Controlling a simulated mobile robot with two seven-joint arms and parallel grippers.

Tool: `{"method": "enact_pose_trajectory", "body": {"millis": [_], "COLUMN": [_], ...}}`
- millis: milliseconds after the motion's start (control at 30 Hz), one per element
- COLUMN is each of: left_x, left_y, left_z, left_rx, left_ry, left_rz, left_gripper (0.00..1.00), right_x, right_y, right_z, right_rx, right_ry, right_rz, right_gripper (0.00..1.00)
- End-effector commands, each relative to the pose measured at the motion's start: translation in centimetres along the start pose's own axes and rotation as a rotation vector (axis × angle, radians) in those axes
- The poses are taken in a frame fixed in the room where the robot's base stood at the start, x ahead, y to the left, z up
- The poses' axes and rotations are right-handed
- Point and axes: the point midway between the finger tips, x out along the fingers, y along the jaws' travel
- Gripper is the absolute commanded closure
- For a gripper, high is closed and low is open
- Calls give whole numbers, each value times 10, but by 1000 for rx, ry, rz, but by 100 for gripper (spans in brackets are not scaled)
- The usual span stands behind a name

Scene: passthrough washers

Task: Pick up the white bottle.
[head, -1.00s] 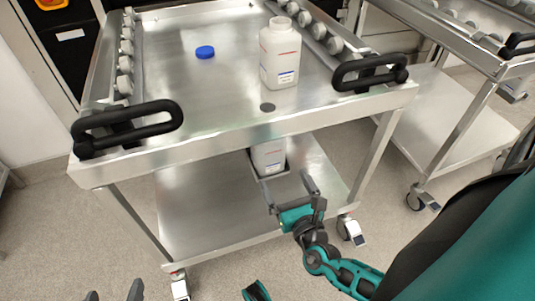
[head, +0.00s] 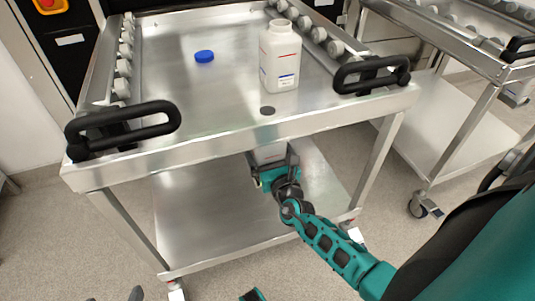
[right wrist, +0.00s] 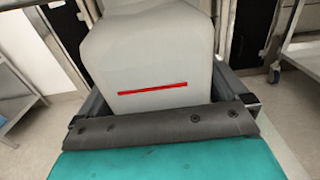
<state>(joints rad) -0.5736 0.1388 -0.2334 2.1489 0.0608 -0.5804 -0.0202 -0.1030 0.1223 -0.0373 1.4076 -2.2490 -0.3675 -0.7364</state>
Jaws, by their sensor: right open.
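Two white bottles are in the head view. One (head: 280,58) stands upright and uncapped on the cart's top shelf, at its right side. The other (head: 268,152) is low under the cart's front edge, mostly hidden by the top shelf and my right gripper (head: 272,160). My right gripper is open, with a finger on each side of this lower bottle. In the right wrist view the bottle (right wrist: 155,60), with a red line, fills the space between the fingers; contact cannot be told. Dark tips at the bottom left edge look like my left gripper (head: 114,297), mostly cut off.
A steel cart (head: 200,105) with black handles stands in front, its lower shelf (head: 195,215) bare at the left. A blue cap (head: 204,56) lies on top. Grey rollers line both sides. Another cart (head: 450,130) stands at the right.

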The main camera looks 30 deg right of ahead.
Motion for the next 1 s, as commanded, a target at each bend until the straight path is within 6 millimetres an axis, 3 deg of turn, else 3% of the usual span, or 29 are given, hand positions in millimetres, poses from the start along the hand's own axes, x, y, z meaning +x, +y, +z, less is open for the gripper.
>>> {"method": "enact_pose_trajectory", "body": {"millis": [200, 900, 1000], "left_x": [-1, 1, 0], "left_y": [1, 1, 1], "left_z": [-5, 0, 0], "left_rx": [0, -1, -1], "left_ry": [11, -1, -1], "left_rz": [2, 2, 1], "left_gripper": [16, 16, 16], "right_x": [1, 0, 2], "right_y": [0, 0, 0], "right_z": [0, 0, 3], "right_rx": [0, 0, 1], "right_ry": [0, 0, -7], "right_rz": [0, 0, -1], "right_gripper": [0, 67, 70]}}
